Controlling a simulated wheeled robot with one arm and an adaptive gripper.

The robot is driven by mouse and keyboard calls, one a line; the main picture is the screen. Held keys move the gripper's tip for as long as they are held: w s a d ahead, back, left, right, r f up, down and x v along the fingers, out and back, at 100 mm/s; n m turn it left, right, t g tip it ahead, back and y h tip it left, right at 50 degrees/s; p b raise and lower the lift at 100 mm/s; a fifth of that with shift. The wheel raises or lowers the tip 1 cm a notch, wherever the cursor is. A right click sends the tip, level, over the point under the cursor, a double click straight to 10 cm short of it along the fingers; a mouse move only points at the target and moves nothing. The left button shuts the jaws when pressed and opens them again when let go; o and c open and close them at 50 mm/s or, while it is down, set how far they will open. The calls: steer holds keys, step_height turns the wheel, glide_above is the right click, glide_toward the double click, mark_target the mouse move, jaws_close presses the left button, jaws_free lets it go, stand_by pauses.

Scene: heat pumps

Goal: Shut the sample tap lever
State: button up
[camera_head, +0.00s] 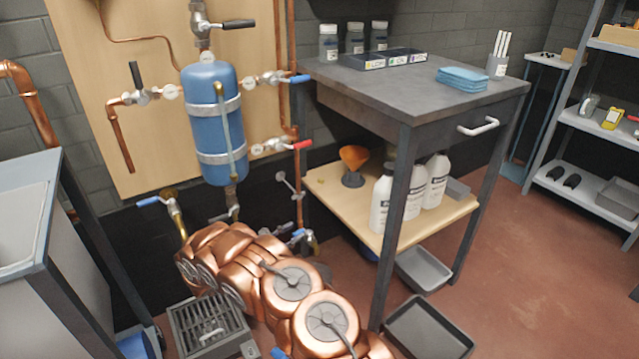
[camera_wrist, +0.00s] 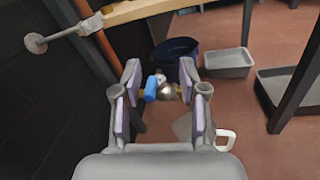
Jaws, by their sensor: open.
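In the wrist view, a small tap with a blue lever (camera_wrist: 151,88) and a rounded metal body (camera_wrist: 170,90) sits between the two fingers of my gripper (camera_wrist: 159,92). The fingers are apart, one on each side of the tap, with purple-grey pads facing inward. I cannot tell whether either pad touches it. In the head view, a blue-levered brass tap (camera_head: 300,235) shows low on the copper pipe, just beyond my arm. My arm hides the gripper there. Another brass tap with a blue lever (camera_head: 150,201) stands further left.
A blue tank (camera_head: 212,120) with several valves hangs on the wooden panel (camera_head: 80,60). The workbench (camera_head: 400,85) and its lower shelf (camera_head: 330,203) with white bottles stand to the right. Grey trays (camera_head: 424,270) and a dark blue bucket (camera_wrist: 175,50) are on the floor below.

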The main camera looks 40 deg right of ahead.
steer(key=s+d+r+m+g+y+p, duration=0.1)
steer(key=s+r+m+g+p, duration=0.1)
steer(key=r, duration=0.9)
steer(key=s+d+r+m+g+y+p, duration=0.1)
steer(key=s+r+m+g+p, duration=0.2)
steer(key=s+r+p, duration=0.4)
steer(key=shift+s+d+r+m, duration=0.35)
steer(key=shift+s+r+m, duration=0.6)
steer(key=shift+r, duration=1.6)
steer(key=shift+s+n, duration=0.25)
